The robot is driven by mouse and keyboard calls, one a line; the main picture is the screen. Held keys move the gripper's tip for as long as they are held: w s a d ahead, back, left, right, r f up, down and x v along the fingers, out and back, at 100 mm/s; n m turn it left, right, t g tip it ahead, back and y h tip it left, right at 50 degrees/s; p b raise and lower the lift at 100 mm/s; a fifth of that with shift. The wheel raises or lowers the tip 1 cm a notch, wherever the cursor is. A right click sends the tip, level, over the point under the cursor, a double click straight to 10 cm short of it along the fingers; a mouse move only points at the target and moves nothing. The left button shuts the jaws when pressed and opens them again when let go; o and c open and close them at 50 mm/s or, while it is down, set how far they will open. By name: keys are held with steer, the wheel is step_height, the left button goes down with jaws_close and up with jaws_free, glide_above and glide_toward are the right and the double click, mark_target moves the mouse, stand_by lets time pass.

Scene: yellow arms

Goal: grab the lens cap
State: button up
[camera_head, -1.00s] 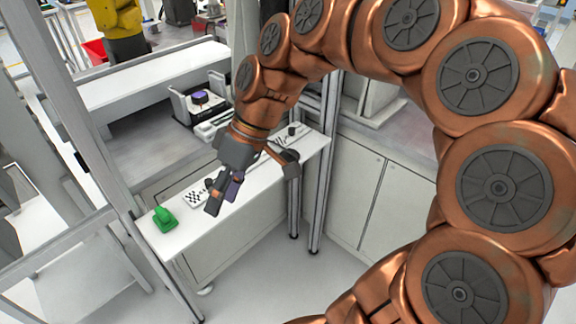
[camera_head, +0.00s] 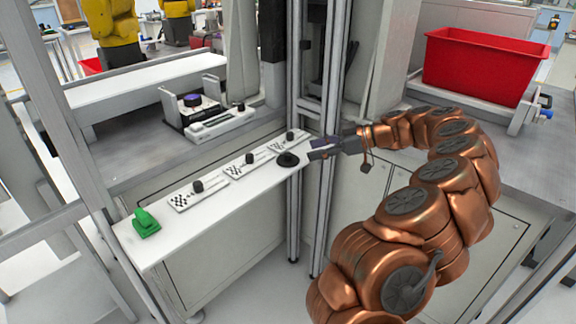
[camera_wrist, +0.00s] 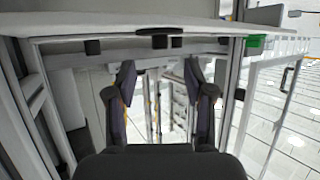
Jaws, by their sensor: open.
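The lens cap (camera_head: 288,159) is a flat black disc with a small raised middle. It lies at the front edge of the white shelf (camera_head: 215,215), near its right end. My gripper (camera_head: 313,148) is just right of the cap in the head view, pointing left, open and apart from it. In the wrist view the two fingers (camera_wrist: 160,76) are spread with nothing between them. A dark flat thing (camera_wrist: 159,31) at the shelf edge above them looks like the cap; only its edge shows.
Several checkered plates with black knobs (camera_head: 245,165) line the shelf behind the cap. A green object (camera_head: 145,222) sits at the shelf's left end. Metal posts (camera_head: 296,215) stand close under my gripper. A red bin (camera_head: 480,65) is at the back right.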

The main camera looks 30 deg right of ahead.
mark_target(288, 153)
steer(key=shift+r+x, duration=0.2)
steer(key=shift+x, duration=1.7)
steer(key=shift+r+x, duration=0.2)
steer(key=shift+x, duration=1.7)
steer(key=shift+w+a, duration=0.15)
jaws_close()
steer(key=shift+r, duration=0.1)
